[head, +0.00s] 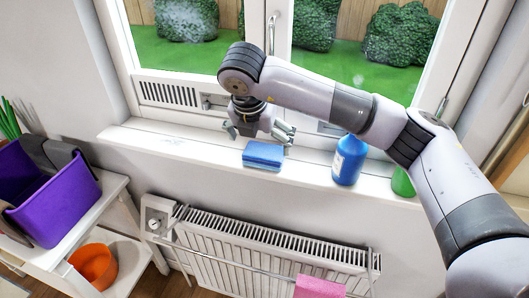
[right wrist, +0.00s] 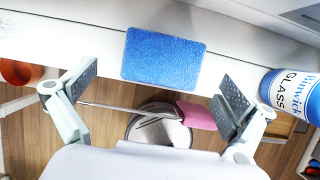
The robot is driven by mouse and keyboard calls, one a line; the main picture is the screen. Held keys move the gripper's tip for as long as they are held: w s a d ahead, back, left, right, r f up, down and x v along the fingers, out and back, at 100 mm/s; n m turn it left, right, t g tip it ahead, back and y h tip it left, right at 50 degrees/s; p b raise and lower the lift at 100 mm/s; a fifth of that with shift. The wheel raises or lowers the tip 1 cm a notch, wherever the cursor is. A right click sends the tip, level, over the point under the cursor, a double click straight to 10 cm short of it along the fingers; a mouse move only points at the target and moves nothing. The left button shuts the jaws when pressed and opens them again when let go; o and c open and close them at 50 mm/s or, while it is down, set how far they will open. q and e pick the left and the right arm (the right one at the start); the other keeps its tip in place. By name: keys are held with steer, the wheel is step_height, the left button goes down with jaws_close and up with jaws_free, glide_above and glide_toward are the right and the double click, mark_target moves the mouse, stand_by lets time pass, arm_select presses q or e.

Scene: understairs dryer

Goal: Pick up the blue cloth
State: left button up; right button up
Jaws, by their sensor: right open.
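The blue cloth (head: 263,154) is a small, thick, folded-looking block lying flat on the white windowsill (head: 220,146), near its front edge. In the right wrist view the cloth (right wrist: 163,54) shows whole, with a fuzzy blue top. My right gripper (head: 259,132) is open and empty, its fingers spread above the sill just behind the cloth in the head view. In the right wrist view the gripper (right wrist: 158,90) has its two fingers wide apart, with the cloth ahead between their lines. No contact shows. My left gripper is not in view.
A blue bottle (head: 349,158) stands on the sill right of the cloth, and a green bottle (head: 402,182) is partly behind my arm. Below are a radiator (head: 270,245) and a pink cloth (head: 318,286). A purple bin (head: 50,205) stands left. The sill left of the cloth is clear.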

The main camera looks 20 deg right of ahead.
mark_target(265, 148)
steer(key=p+x, duration=0.1)
steer(key=x, duration=0.1)
steer(key=d+p+x, duration=0.1)
steer(key=x, duration=0.1)
steer(key=shift+w+f, duration=0.15)
steer(key=shift+w, duration=0.1)
steer(key=shift+w+d+f, duration=0.1)
steer(key=shift+f, duration=0.35)
steer(key=shift+c, duration=1.3)
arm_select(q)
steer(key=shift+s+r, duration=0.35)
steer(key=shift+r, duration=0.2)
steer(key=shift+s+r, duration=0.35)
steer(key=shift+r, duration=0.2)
arm_select(e)
steer(key=c, duration=0.8)
